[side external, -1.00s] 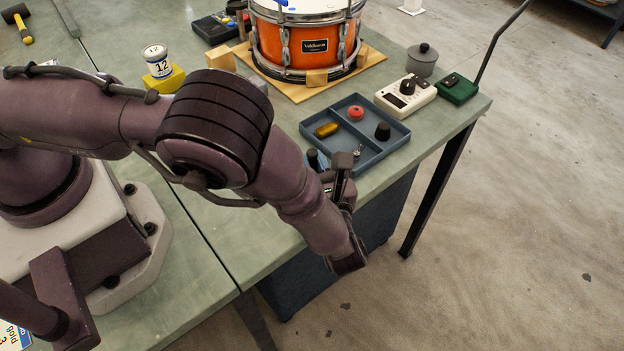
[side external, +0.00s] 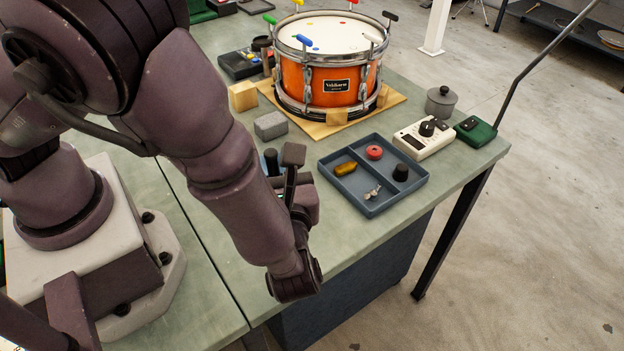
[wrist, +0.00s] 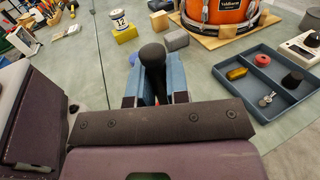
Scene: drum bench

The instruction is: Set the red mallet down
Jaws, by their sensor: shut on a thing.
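My gripper (side external: 300,196) hangs over the bench near its front edge, left of the blue tray. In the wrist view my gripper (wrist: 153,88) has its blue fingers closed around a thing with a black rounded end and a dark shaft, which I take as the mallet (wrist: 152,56). Only a trace of red shows between the fingers; the head is hidden. In the side view the mallet's dark end (side external: 271,162) sticks up beside the gripper. I cannot tell whether the mallet touches the bench.
The blue tray (side external: 418,181) holds several small parts. A white meter (side external: 424,139) stands behind the tray. Bare bench lies between the grey block and tray.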

